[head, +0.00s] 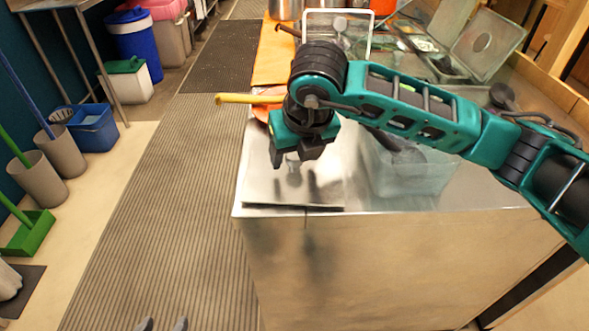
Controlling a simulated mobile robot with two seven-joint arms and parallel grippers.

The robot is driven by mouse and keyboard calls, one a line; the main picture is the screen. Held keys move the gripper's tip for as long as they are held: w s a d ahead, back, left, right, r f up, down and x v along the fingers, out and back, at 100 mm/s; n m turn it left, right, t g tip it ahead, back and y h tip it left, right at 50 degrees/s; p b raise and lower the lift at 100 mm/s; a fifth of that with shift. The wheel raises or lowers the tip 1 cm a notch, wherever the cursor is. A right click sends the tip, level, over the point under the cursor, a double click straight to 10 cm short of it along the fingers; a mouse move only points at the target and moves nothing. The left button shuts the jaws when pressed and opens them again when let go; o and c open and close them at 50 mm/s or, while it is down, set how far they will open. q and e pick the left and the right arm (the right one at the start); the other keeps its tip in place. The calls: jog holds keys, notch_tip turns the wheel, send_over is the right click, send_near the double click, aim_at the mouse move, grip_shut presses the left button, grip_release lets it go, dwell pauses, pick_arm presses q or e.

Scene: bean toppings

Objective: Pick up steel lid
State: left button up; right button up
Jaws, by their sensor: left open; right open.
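A flat, shiny steel sheet (262,190) that looks like the steel lid lies on the front left of the steel counter. Its dark front edge is near the counter's front edge, and my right gripper hides part of its far side. My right gripper (291,164) points down over this sheet, open and empty, with dim reflections below its fingers. I cannot tell the exact height of the gap. My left gripper (163,325) shows only as two separated grey fingertips at the bottom edge, over the floor mat; it is open and away from the counter.
A clear container (410,180) sits right of the sheet. A yellow handle (235,99) sticks out over the counter's left edge. Clear containers with open lids (488,45) and a white-framed tray (337,17) stand farther back. The striped floor mat (170,210) is clear.

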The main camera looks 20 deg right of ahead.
jog(key=shift+f, duration=0.1)
grip_shut()
dwell(0.6)
